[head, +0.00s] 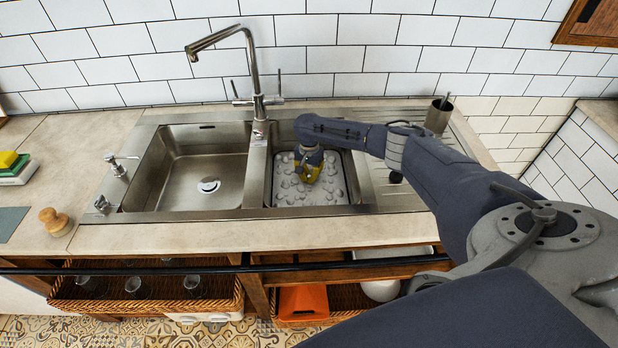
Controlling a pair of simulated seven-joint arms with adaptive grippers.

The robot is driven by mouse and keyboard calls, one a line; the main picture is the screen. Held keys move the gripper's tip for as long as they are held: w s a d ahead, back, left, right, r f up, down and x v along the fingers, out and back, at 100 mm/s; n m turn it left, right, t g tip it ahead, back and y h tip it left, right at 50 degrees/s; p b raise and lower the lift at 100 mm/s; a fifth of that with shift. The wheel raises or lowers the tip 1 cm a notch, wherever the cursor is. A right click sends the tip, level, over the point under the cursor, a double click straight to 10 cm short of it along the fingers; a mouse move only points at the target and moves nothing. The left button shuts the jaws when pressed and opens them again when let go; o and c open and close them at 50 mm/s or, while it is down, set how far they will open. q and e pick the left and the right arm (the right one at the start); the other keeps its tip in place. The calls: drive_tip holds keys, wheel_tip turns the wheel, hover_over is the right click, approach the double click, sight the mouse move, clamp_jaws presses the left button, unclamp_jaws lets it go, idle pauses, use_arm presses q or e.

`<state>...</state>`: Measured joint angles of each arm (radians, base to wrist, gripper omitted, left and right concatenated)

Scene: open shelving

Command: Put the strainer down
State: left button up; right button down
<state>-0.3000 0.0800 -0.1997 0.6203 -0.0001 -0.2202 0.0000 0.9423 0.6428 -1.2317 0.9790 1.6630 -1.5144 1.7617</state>
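My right arm reaches in from the right over the sink. Its gripper (309,172) points down into the right basin, with yellow showing at its fingers. I cannot tell whether the fingers are open or shut. A light grey, knobbed insert (289,193), which may be the strainer, lies in the right basin under the gripper and looks flat. Whether the fingers touch it is hidden by the gripper itself. No other strainer can be made out. My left gripper is not in view.
The left basin (212,170) is empty, with a drain. A tall faucet (254,75) stands behind the divider. A metal cup (438,117) stands at the back right. Sponges (12,166) and a wooden brush (54,218) sit on the left counter. Baskets (150,300) are below.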

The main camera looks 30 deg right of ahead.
sight(309, 175)
drive_tip(key=c, duration=2.1)
unclamp_jaws()
drive_tip(key=shift+f, duration=0.1)
drive_tip(key=o, duration=0.5)
wheel_tip(309, 175, up, 12)
drive_tip(key=shift+w+d, duration=0.15)
